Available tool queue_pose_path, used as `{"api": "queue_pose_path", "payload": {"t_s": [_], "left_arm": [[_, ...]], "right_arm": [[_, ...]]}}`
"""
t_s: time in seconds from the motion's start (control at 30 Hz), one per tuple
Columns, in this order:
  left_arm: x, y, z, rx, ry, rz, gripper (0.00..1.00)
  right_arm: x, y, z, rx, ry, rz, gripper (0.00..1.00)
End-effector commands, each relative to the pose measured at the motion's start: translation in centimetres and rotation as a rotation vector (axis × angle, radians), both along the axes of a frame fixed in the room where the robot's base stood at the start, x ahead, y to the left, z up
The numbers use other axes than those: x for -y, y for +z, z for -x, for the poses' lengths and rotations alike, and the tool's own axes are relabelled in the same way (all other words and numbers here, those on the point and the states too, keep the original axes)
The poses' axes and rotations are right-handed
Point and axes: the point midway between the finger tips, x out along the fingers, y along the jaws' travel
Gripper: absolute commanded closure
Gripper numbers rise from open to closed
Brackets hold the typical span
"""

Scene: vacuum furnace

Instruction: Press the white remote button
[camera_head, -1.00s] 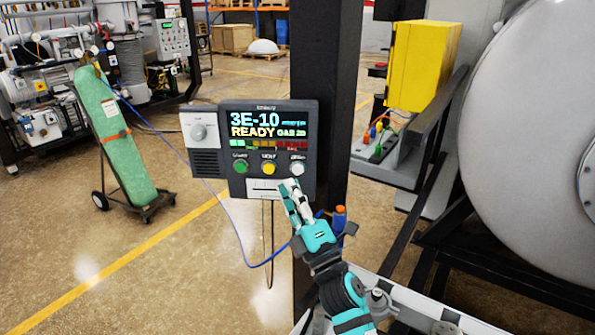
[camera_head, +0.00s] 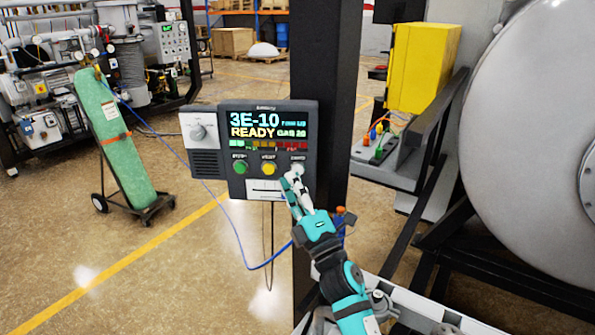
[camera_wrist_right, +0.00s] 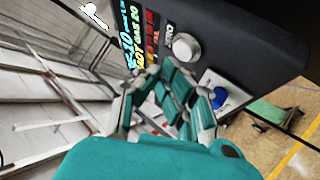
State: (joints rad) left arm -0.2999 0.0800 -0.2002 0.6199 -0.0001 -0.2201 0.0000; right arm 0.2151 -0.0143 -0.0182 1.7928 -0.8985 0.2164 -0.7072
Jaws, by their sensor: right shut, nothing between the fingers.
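The white remote button (camera_head: 297,168) is the rightmost of three round buttons on a dark control panel (camera_head: 309,130) fixed to a black post. My right gripper (camera_head: 293,177) is shut and empty, its fingertips at the lower edge of this button in the head view and partly covering it. In the right wrist view the white button (camera_wrist_right: 186,46) stands clear just beyond and to the right of the fingertips (camera_wrist_right: 158,72). I cannot tell whether they touch the panel. The panel display reads READY. My left gripper is not in view.
A green button (camera_head: 240,167) and a yellow button (camera_head: 268,168) sit left of the white one. A white slotted plate (camera_head: 262,184) lies below them. A large grey cylinder (camera_head: 530,120) stands at right.

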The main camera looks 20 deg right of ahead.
Motion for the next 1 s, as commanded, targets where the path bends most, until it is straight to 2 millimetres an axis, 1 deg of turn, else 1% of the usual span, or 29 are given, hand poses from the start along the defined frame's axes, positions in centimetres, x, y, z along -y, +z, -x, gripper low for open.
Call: {"api": "queue_pose_path", "payload": {"t_s": [0.73, 1.0], "left_arm": [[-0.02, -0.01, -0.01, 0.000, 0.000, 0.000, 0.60], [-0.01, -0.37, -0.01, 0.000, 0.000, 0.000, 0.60]], "right_arm": [[0.00, -0.01, -0.01, 0.000, 0.000, 0.000, 1.00], [0.29, -0.02, -0.70, 0.000, 0.000, 0.001, 1.00]]}}
